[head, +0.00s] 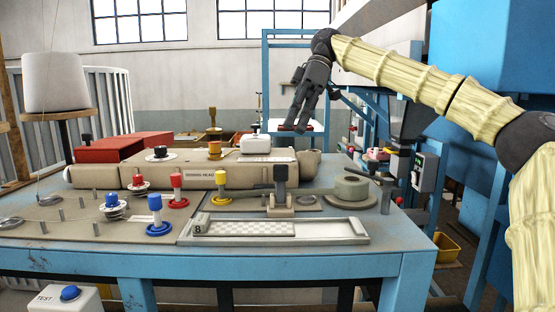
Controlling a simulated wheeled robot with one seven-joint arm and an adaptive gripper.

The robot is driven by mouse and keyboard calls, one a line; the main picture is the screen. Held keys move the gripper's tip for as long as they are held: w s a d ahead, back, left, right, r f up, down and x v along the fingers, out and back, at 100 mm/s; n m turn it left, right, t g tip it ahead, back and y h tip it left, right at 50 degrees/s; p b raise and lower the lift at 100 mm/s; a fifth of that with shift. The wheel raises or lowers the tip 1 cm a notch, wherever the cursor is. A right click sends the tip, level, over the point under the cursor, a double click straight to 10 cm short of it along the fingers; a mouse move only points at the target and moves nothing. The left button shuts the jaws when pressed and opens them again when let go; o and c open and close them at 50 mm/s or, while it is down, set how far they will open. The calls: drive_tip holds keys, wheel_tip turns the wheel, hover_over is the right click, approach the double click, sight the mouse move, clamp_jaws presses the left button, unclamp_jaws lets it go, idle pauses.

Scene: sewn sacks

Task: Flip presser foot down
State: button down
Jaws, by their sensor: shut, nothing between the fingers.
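The long beige sewing head (240,172) lies across the blue table. In front of its right part, an upright lever with a dark grip (281,173) stands on a small grey bracket (280,200). I cannot tell for sure which part is the presser foot; no label on it is readable. My gripper (296,127) is shut and empty, pointing down in the air above and behind the right end of the sewing head. It appears apart from everything on the table.
Red, yellow and blue knobs (156,222) stand on the table's left and middle. A pale tray (270,230) lies along the front, and a round grey-green part (350,190) sits at right. A white spool (55,82) stands at left. Blue machine frames crowd the right side.

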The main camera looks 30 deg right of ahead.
drive_tip(key=p, duration=0.3)
approach(280, 180)
drive_tip(key=w+a+f, duration=0.1)
drive_tip(key=w, duration=0.2)
drive_tip(key=x, duration=0.2)
drive_tip(key=p+x, duration=0.1)
drive_tip(key=shift+w+a+f, duration=0.2)
drive_tip(key=shift+a+f, duration=0.1)
drive_tip(key=shift+f, duration=0.05)
drive_tip(key=shift+a+f, duration=0.1)
drive_tip(key=shift+f, duration=0.2)
drive_tip(key=shift+s+f, duration=0.2)
drive_tip(key=shift+s, duration=0.2)
drive_tip(key=shift+w+a, duration=0.1)
drive_tip(key=shift+a, duration=0.05)
drive_tip(key=shift+w, duration=0.1)
drive_tip(key=shift+f, duration=0.1)
